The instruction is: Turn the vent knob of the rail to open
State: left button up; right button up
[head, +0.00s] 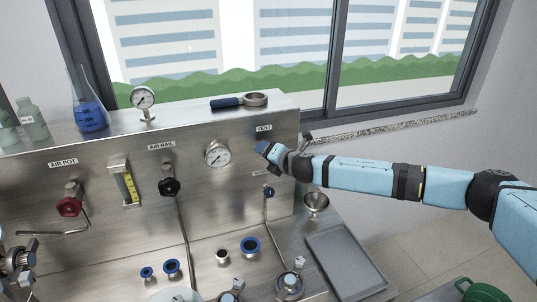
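The VENT label (264,128) is on the upper right of the steel panel (235,195). Directly below it is a small dark blue part (262,147), seemingly the vent knob, mostly covered by my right gripper. My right gripper (269,151) comes in from the right and is at this spot, its tips at or very near the blue part. Whether the fingers are closed on it, and which way the knob points, cannot be seen.
Left of the vent are a dial gauge (217,154), a black AIR RAIL knob (169,186) and a red AIR POT knob (69,206). A small blue knob (269,191) is below my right gripper. A grey tray (345,262) lies lower right.

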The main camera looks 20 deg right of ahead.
jog(key=b+v, duration=0.2)
jog(key=v, duration=1.2)
jog(key=shift+a+f, duration=0.1)
jog(key=shift+a, duration=0.05)
jog(key=s+a+f+m+g+y, duration=0.2)
jog(key=s+a+f+m+y, duration=0.1)
jog(key=s+a+f+m, duration=1.1)
jog(key=s+d+f+m+h, duration=0.2)
jog(key=s+f+m, duration=0.4)
jog(key=s+f, duration=0.3)
jog(key=s+d+f+m+g+h, duration=0.1)
jog(key=s+d+f+m+h, duration=0.2)
jog(key=s+f, duration=0.7)
jog(key=d+m, duration=0.2)
jog(key=m, duration=0.1)
jog(key=shift+s+f+m, duration=0.3)
jog(key=shift+f, duration=0.1)
